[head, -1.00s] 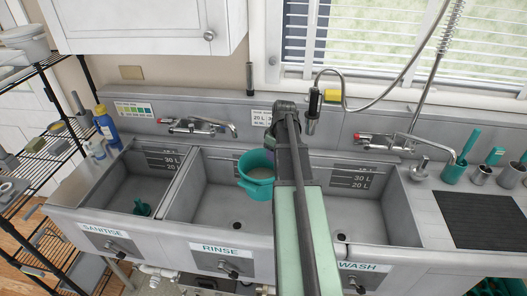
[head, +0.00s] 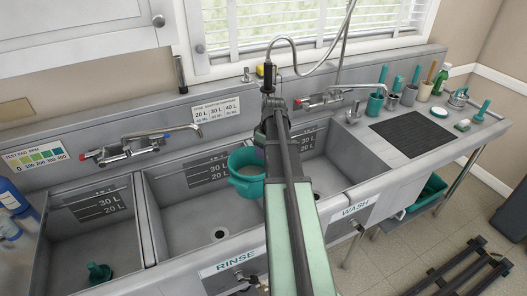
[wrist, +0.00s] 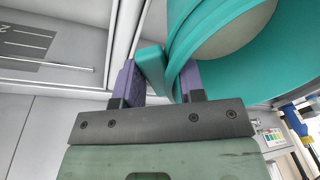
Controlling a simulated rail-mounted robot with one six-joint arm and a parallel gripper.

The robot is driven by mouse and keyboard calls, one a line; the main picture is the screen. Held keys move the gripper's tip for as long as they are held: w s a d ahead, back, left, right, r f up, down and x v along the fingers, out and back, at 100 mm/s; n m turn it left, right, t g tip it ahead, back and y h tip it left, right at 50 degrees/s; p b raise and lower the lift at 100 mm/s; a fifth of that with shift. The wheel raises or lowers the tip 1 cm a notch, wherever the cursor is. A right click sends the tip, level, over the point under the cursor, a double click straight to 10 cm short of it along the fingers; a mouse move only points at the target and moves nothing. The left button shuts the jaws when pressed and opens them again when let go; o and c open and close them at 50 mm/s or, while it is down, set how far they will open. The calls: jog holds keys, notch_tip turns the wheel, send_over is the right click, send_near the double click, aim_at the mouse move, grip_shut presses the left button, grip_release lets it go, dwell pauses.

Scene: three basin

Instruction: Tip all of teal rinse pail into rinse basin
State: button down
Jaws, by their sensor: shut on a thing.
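The teal rinse pail (head: 247,185) hangs roughly upright over the right part of the rinse basin (head: 175,225), near the divider to the wash basin. A pale grey-beige surface shows inside its mouth. In the wrist view the pail (wrist: 270,70) fills the upper right. My gripper (wrist: 158,85) has purple fingers shut on a teal lug on the pail's side. In the head view my arm hides most of the gripper and part of the pail. The rinse basin has a drain below and left of the pail, and its visible floor looks bare.
The wash basin (head: 334,180) lies to the right, partly behind my arm. The sanitise basin (head: 70,245) at left holds a teal stopper-like piece (head: 98,272). A left faucet (head: 125,150) and a hanging spray hose (head: 298,55) stand along the back. A black mat (head: 412,133) lies on the right drainboard.

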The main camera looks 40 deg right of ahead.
jog(key=shift+s+d, duration=0.1)
jog(key=shift+d, duration=0.2)
jog(key=shift+a, duration=0.2)
jog(key=shift+r, duration=0.1)
jog(key=shift+a+r+h+p, duration=0.35)
jog(key=shift+a+h+p, duration=0.15)
jog(key=shift+a+h, duration=0.1)
jog(key=shift+d+f, duration=0.1)
